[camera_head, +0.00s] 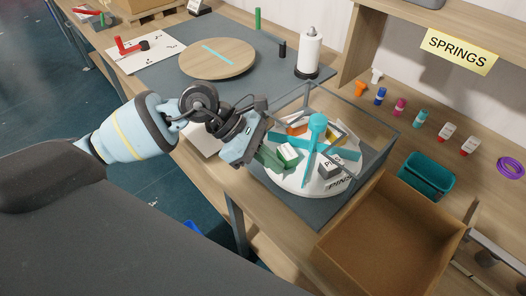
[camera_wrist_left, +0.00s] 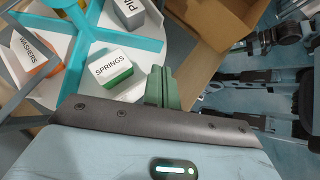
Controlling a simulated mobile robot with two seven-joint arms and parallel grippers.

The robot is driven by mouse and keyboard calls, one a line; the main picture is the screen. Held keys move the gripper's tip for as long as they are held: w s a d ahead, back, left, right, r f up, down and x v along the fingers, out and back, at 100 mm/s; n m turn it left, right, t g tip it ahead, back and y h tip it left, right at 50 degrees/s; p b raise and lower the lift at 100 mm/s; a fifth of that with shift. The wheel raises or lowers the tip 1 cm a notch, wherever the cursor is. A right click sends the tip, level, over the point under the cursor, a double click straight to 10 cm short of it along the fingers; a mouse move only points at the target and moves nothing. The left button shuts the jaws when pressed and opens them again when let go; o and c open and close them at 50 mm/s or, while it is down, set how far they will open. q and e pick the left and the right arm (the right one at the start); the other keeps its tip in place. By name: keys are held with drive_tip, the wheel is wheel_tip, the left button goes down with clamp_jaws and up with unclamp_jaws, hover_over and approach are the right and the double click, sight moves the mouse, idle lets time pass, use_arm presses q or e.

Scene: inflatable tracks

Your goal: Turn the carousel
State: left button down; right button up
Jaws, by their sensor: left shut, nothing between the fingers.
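The carousel (camera_head: 288,183) is a round white disc with teal dividers and a teal hub (camera_head: 317,122), inside a grey open frame. Labelled blocks sit in its compartments. A green-and-white block marked SPRINGS (camera_wrist_left: 111,66) lies near my left gripper, with a grey PINS block (camera_wrist_left: 129,12) and an orange-and-white WASHERS block (camera_wrist_left: 30,48) in other compartments. My left gripper (camera_head: 273,160) is at the carousel's left rim, its green fingers together and empty. In the left wrist view the fingers (camera_wrist_left: 163,86) are just right of the SPRINGS block; whether they touch anything is unclear.
An open cardboard box (camera_head: 395,235) stands right of the carousel, with a teal bin (camera_head: 427,177) beyond it. A yellow SPRINGS sign (camera_head: 459,51) hangs on the shelf. Behind are a round wooden board (camera_head: 217,59) and a paper roll (camera_head: 310,54).

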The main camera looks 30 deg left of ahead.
sight(301, 190)
use_arm(q)
drive_tip(key=shift+x, duration=2.55)
use_arm(e)
drive_tip(key=shift+w+r, duration=0.2)
drive_tip(key=shift+r, duration=0.1)
use_arm(q)
drive_tip(key=shift+d, duration=0.1)
drive_tip(key=d, duration=0.3)
drive_tip(key=shift+d+p, duration=0.15)
drive_tip(key=shift+p, duration=0.25)
use_arm(e)
drive_tip(key=shift+w+r, duration=0.2)
drive_tip(key=shift+r, duration=0.1)
use_arm(q)
drive_tip(key=shift+r, duration=0.1)
